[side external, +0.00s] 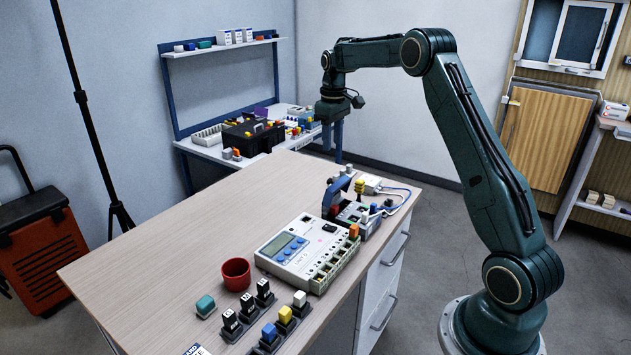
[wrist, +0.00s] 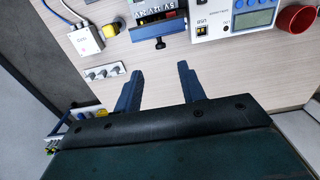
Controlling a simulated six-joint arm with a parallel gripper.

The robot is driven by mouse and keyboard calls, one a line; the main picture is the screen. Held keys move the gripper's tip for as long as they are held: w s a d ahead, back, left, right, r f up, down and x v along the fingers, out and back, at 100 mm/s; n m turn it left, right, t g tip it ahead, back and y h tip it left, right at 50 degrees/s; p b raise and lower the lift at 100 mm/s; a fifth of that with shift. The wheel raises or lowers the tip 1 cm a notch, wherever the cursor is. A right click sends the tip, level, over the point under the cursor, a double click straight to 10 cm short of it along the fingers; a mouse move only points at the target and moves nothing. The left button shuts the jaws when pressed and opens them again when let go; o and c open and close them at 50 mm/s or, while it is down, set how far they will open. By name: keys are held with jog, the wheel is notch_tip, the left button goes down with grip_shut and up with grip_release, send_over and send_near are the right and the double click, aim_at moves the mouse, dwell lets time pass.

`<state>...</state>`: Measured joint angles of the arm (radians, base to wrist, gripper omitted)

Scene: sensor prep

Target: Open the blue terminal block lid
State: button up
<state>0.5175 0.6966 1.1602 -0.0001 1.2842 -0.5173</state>
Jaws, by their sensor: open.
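The terminal block (side external: 352,215) sits near the table's right edge in the side view, with red, grey and orange parts showing. Its blue lid (side external: 337,191) stands raised along the far side, at a steep tilt. In the wrist view the lid (wrist: 158,31) shows as a narrow blue strip with a small dark knob (wrist: 160,45), and the lettered block (wrist: 155,8) is uncovered beyond it. My gripper (side external: 332,146) hangs above and beyond the lid, pointing down. Its two blue fingers (wrist: 160,76) are spread and empty, apart from the lid.
A white meter unit (side external: 303,252) stands beside the block. A white box (side external: 369,184) with cables lies behind it, near a yellow knob (side external: 360,187). A red cup (side external: 236,274) and several small modules stand nearer the camera. The table's far left is clear.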

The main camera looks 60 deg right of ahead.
jog(key=s+a+r+t, duration=0.2)
jog(key=s+a+r, duration=0.8)
jog(key=a, duration=0.4)
jog(key=shift+a+r+h, duration=0.2)
jog(key=shift+r+h, duration=0.2)
jog(key=shift+r, duration=0.35)
jog(key=shift+w, duration=0.1)
jog(key=w+d+f+g, duration=0.1)
jog(key=w+d+f, duration=0.3)
jog(key=d, duration=0.3)
jog(key=w+d+f+g, duration=0.1)
jog(key=w+d+f, duration=0.4)
jog(key=w+d, duration=0.1)
jog(key=shift+w+d+f+y, duration=0.3)
jog(key=shift+d+y, duration=0.1)
jog(key=shift+d, duration=0.35)
